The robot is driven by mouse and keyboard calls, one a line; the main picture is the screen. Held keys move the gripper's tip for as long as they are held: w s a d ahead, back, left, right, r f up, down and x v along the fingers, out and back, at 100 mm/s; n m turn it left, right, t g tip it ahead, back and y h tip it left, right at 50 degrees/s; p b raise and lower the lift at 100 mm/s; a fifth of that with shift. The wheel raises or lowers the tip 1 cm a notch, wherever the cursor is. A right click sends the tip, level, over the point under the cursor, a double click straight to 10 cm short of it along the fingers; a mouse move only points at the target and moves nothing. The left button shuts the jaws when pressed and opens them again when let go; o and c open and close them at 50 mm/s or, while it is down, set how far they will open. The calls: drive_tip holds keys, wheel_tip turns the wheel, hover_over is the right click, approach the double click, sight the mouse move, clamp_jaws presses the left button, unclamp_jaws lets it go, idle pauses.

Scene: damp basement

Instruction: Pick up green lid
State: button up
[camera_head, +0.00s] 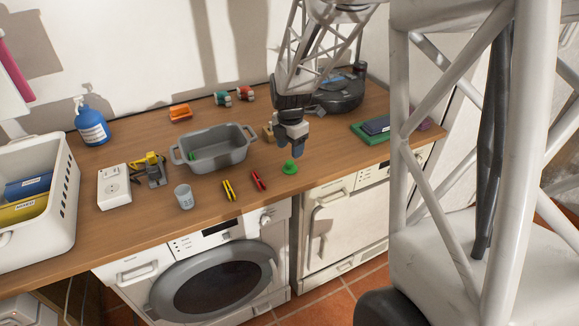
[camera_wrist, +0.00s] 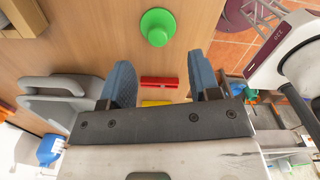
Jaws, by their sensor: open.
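The green lid (camera_head: 290,167) is a small round piece with a knob, lying on the wooden counter near its front edge. In the wrist view the green lid (camera_wrist: 157,27) shows from above, beyond the fingertips. My gripper (camera_head: 291,152) hangs just above and behind the lid in the head view. In the wrist view its two blue-grey fingers (camera_wrist: 160,76) are spread apart and empty. The lid is not between them and appears untouched.
Red (camera_head: 259,181) and yellow (camera_head: 229,190) clips lie left of the lid. A grey tub (camera_head: 225,160) stands behind them, and a glass (camera_head: 184,197) farther left.

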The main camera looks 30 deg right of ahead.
sight(290, 161)
drive_tip(key=shift+f, duration=0.8)
drive_tip(key=shift+w+d+f, duration=0.1)
drive_tip(key=shift+f, duration=1.2)
drive_tip(key=shift+w+d+f, duration=0.1)
drive_tip(key=shift+f, duration=1.15)
drive_tip(key=shift+c, duration=0.2)
drive_tip(key=c, duration=1)
